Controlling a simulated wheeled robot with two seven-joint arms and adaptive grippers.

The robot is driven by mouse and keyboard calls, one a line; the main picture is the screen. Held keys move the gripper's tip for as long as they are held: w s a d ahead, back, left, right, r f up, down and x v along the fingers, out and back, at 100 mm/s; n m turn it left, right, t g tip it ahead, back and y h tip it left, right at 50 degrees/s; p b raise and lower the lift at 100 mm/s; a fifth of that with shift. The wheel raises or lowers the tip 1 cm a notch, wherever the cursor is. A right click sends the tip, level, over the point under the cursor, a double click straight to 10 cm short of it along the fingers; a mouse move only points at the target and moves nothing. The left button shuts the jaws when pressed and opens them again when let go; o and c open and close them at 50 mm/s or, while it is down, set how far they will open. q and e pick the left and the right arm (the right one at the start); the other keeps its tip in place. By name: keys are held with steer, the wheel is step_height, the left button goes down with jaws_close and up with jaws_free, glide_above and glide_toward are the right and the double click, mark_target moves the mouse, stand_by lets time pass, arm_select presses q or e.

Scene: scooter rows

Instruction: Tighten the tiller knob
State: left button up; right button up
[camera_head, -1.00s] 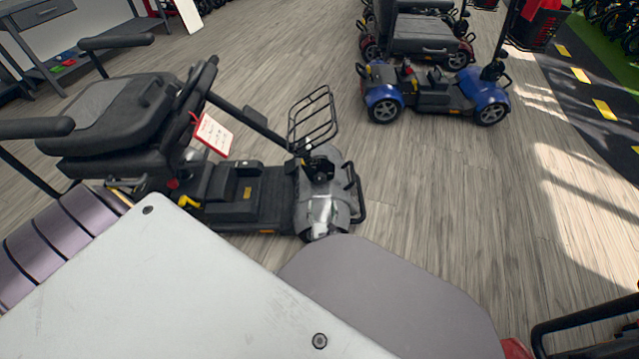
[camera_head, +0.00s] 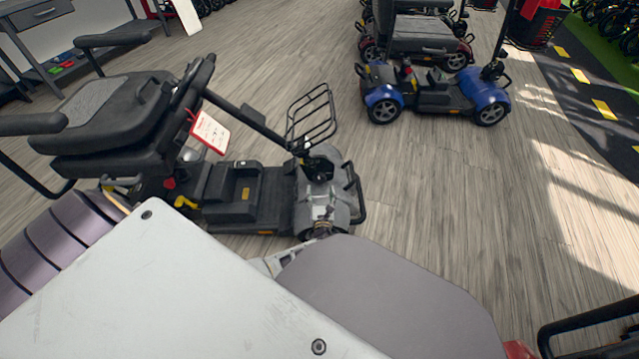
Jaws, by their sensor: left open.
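A grey and black scooter (camera_head: 245,195) stands at the left, its front towards the right. Its black tiller (camera_head: 245,118) leans from the handlebar by the seat down to the front cover, with a wire basket (camera_head: 312,118) in front. I cannot make out the tiller knob for certain; a dark round part (camera_head: 320,168) shows at the tiller's foot. My right gripper is not in view.
A red and white tag (camera_head: 210,132) hangs from the handlebar. A blue scooter (camera_head: 435,92) stands at the back, with another (camera_head: 415,35) behind it. A black tube frame (camera_head: 590,325) is close at the lower right. The wood floor (camera_head: 440,190) in the middle is clear.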

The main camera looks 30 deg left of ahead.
mark_target(319, 181)
arm_select(q)
steer(key=b+x, duration=0.2)
steer(key=x, duration=0.3)
steer(key=shift+w+a, duration=0.15)
steer(key=shift+w, duration=0.05)
steer(key=shift+w+a, duration=0.35)
steer(key=shift+w, duration=0.1)
steer(key=shift+c, duration=0.2)
steer(key=c, duration=0.7)
steer(key=shift+c, duration=1.4)
